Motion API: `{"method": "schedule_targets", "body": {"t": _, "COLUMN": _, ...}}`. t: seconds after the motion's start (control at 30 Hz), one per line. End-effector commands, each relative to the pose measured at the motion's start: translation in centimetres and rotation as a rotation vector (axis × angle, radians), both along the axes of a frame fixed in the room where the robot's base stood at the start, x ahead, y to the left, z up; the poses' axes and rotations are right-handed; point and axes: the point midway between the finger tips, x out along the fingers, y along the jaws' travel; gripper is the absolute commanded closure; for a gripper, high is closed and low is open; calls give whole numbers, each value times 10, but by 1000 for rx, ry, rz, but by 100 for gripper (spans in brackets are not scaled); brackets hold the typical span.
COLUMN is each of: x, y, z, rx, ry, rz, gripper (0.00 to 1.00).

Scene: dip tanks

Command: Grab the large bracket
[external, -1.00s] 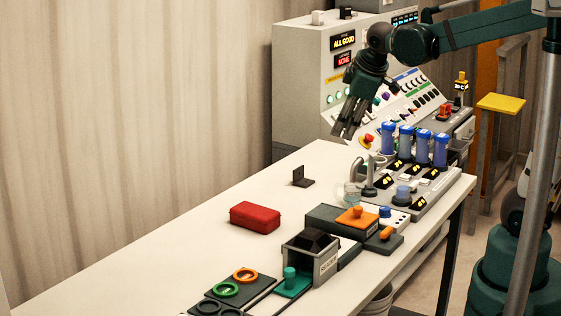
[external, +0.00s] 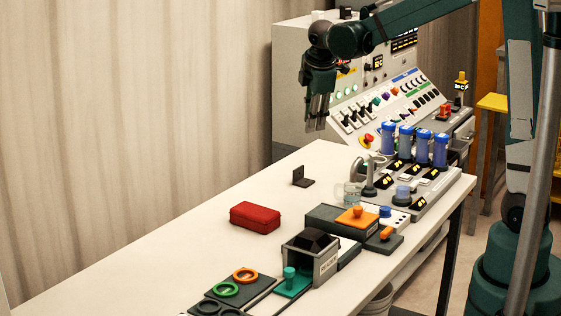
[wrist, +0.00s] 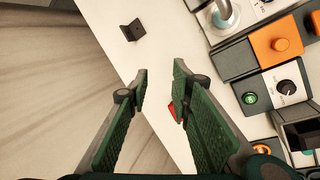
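A dark L-shaped bracket (external: 302,178) stands on the white table near its far left edge, one flange upright and one flat. It also shows in the wrist view (wrist: 132,31), upper left, beyond my fingertips. My gripper (external: 317,122) points down above the far part of the table, higher than the bracket and apart from it. In the wrist view my gripper (wrist: 160,75) has its two green fingers spread with a gap and nothing between them. I cannot tell whether this bracket is the large one, as no other bracket shows clearly.
A red box (external: 255,217) lies on the table nearer the camera. A dark block with an orange lid (external: 357,217), a grey bin (external: 312,255) and blue-capped tubes (external: 405,143) line the right side. A control console (external: 385,110) stands behind. The table around the bracket is clear.

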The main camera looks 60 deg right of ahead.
Motion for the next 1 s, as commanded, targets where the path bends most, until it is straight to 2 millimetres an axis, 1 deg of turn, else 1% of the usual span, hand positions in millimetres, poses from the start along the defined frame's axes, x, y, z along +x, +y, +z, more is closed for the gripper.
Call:
{"method": "schedule_targets", "body": {"t": 0.03, "x": 9, "y": -5, "z": -4, "rx": -10, "ry": 13, "rz": 16, "gripper": 78}}
{"method": "schedule_targets", "body": {"t": 0.1, "x": 19, "y": -13, "z": -10, "rx": -25, "ry": 35, "rz": 43, "gripper": 78}}
{"method": "schedule_targets", "body": {"t": 0.47, "x": 68, "y": -52, "z": -48, "rx": -94, "ry": 147, "rz": 177, "gripper": 78}}
{"method": "schedule_targets", "body": {"t": 0.77, "x": 104, "y": -84, "z": -88, "rx": -140, "ry": 246, "rz": 290, "gripper": 78}}
{"method": "schedule_targets", "body": {"t": 1.0, "x": 129, "y": -111, "z": -124, "rx": -170, "ry": 326, "rz": 378, "gripper": 78}}
